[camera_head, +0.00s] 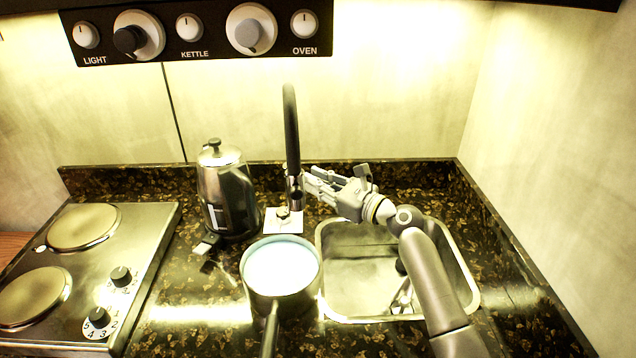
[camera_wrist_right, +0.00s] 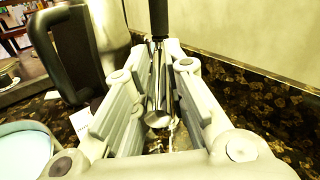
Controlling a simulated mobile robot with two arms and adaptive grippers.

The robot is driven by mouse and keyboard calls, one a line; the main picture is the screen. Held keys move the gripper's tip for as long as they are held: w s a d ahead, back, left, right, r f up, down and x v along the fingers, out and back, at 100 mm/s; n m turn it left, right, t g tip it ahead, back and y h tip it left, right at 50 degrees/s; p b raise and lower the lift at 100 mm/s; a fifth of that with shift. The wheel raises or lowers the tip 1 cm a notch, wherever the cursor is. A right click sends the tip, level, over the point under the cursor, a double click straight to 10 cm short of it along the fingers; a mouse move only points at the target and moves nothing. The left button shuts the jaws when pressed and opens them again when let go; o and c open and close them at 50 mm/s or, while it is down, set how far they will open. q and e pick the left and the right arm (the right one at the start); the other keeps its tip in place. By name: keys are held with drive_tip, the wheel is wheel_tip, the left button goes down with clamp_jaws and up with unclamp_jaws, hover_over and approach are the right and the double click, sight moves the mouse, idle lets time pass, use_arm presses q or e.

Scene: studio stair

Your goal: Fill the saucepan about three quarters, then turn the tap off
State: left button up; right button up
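The saucepan (camera_head: 281,268) stands upright on the dark counter, left of the sink, its handle toward me. Its inside looks pale blue-white; I cannot tell the water level. Its rim also shows in the right wrist view (camera_wrist_right: 22,148). The tap (camera_head: 291,130) has a tall black upper part and a silver lower end. My right gripper (camera_head: 308,186) is at this silver end, from the right. In the right wrist view its fingers are apart, with the tap's metal part (camera_wrist_right: 158,92) between them. I cannot tell whether water runs. My left gripper is out of view.
The steel sink (camera_head: 345,270) lies below my right arm. A metal kettle (camera_head: 226,192) stands behind the saucepan to the left. A hob (camera_head: 150,240) with two plates is at far left. A small white card (camera_head: 294,227) lies near the tap. Walls close off the back and right.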

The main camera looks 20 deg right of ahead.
drive_tip(key=shift+o, duration=0.3)
drive_tip(key=shift+f, duration=0.15)
drive_tip(key=shift+s+d, duration=0.15)
drive_tip(key=v, duration=1.1)
drive_tip(key=shift+s+d, duration=0.2)
drive_tip(key=shift+s, duration=0.1)
